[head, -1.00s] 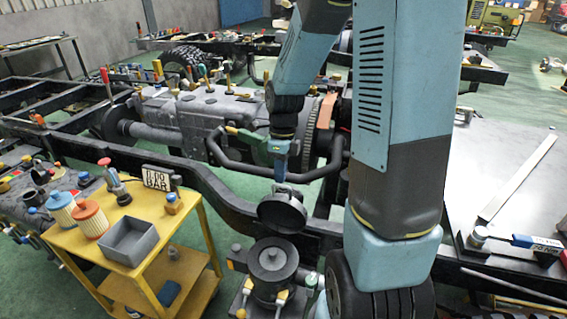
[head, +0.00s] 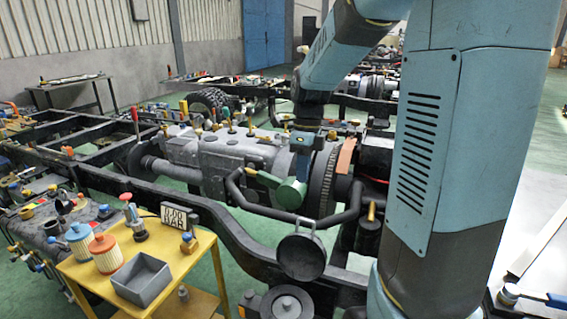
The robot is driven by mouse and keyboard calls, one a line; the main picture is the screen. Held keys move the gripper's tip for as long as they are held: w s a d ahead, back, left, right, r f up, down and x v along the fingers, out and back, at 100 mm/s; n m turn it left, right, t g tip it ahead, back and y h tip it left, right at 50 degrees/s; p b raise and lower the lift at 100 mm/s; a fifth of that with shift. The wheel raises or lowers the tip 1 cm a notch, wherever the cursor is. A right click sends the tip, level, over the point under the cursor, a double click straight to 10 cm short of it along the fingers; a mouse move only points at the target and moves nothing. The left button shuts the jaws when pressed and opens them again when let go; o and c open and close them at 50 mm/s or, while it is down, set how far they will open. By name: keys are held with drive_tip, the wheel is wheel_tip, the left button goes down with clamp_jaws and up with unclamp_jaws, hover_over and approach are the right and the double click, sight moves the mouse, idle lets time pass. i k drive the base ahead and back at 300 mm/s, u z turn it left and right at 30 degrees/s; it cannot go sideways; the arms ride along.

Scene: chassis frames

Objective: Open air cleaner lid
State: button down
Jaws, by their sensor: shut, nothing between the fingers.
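The round dark grey air cleaner lid (head: 301,257) stands tilted up, close to upright, behind the canister. A small handle shows at its top edge. The grey air cleaner canister (head: 285,304) is below it, uncovered from above and cut off by the bottom edge of the head view. My gripper (head: 302,184) points down above the lid, with a gap between its blue fingertips and the lid's top edge. It is shut and holds nothing. Its fingers are small and stand against the engine parts behind.
A black bent pipe (head: 290,214) and the engine (head: 215,160) lie behind the lid. The black chassis rail (head: 240,240) runs past it.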

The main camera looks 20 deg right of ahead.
sight(302, 256)
drive_tip(key=k, duration=1.5)
